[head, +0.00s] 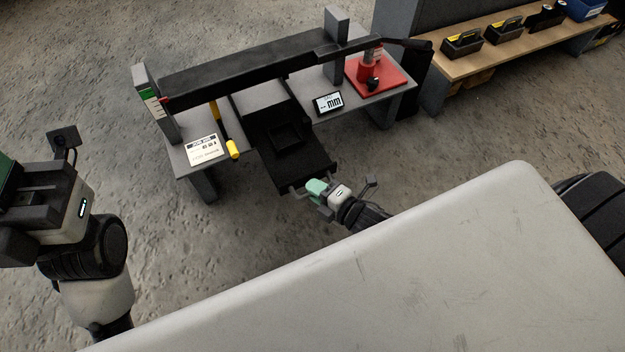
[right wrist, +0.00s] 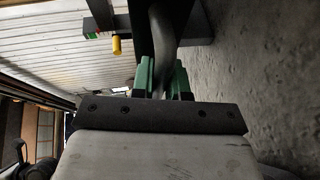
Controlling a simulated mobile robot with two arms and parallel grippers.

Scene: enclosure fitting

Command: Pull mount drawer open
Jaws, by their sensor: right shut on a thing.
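The mount drawer (head: 284,138) is a black tray that sticks out of the front of the grey bench (head: 245,126), under a long black beam. A square raised part sits on it. A bar handle (head: 297,191) runs along its front edge. My right gripper (head: 314,188) is at the handle, and its green fingers are shut on it. In the right wrist view the fingers close around a dark bar (right wrist: 160,75), and the contact itself is partly hidden. My left gripper (head: 20,185) is at the left edge, away from the bench, with its fingertips out of clear sight.
A small display (head: 328,102) and a red stand (head: 377,78) are on the right. A shelf with black bins (head: 463,42) is behind. My pale body top fills the foreground.

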